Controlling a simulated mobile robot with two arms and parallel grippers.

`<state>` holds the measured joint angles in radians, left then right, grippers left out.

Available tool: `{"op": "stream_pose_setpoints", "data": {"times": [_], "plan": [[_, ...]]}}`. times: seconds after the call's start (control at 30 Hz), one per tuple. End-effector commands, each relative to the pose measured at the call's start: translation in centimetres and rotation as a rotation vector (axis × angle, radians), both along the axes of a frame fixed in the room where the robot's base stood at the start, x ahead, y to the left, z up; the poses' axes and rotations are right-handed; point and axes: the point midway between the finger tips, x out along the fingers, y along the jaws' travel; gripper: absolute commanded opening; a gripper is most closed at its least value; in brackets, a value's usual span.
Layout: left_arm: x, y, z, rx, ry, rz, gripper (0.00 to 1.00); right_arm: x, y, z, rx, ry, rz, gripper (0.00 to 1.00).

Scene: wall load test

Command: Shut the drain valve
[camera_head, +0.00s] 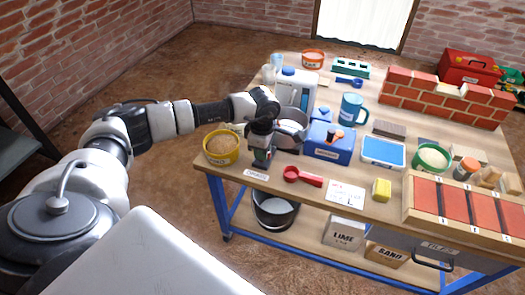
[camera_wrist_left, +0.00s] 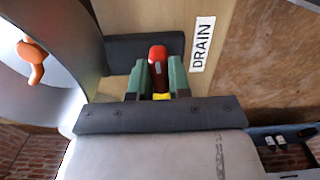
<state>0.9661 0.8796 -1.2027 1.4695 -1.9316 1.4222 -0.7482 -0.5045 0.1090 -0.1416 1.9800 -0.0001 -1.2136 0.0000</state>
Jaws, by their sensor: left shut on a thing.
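The red drain valve handle (camera_wrist_left: 158,60) shows in the left wrist view beside the DRAIN label (camera_wrist_left: 202,44). My left gripper (camera_wrist_left: 158,80) has its green fingers on either side of this handle and is shut on it. In the head view my left gripper (camera_head: 262,156) is at the front edge of the table, just behind the DRAIN label (camera_head: 256,174). There the gripper hides most of the handle. A grey metal vessel (camera_head: 291,132) stands right beside the gripper. The valve's body and its exact angle are hidden. My right gripper is not in view.
A black bucket (camera_head: 274,210) is on the shelf below.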

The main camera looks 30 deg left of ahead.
Motion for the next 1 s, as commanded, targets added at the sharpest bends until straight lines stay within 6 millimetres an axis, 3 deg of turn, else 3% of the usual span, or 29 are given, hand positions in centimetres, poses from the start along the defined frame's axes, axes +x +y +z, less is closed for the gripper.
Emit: {"op": "stream_pose_setpoints", "data": {"times": [0.67, 0.7, 0.8, 0.83, 1.0], "plan": [[0.12, 0.0, 0.18, -0.001, -0.004, -0.057, 0.0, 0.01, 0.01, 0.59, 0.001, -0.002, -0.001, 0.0], [0.13, 0.01, 0.18, -0.001, -0.004, -0.057, 0.24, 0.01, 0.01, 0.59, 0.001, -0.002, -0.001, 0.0], [0.1, 0.01, 0.15, -0.001, -0.004, -0.056, 0.4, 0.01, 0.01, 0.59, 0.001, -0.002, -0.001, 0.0], [0.1, 0.01, 0.14, -0.001, -0.003, -0.056, 0.44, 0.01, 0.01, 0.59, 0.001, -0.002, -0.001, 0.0], [0.05, 0.0, 0.07, 0.0, -0.002, -0.056, 0.44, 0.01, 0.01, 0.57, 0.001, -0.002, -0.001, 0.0]]}}
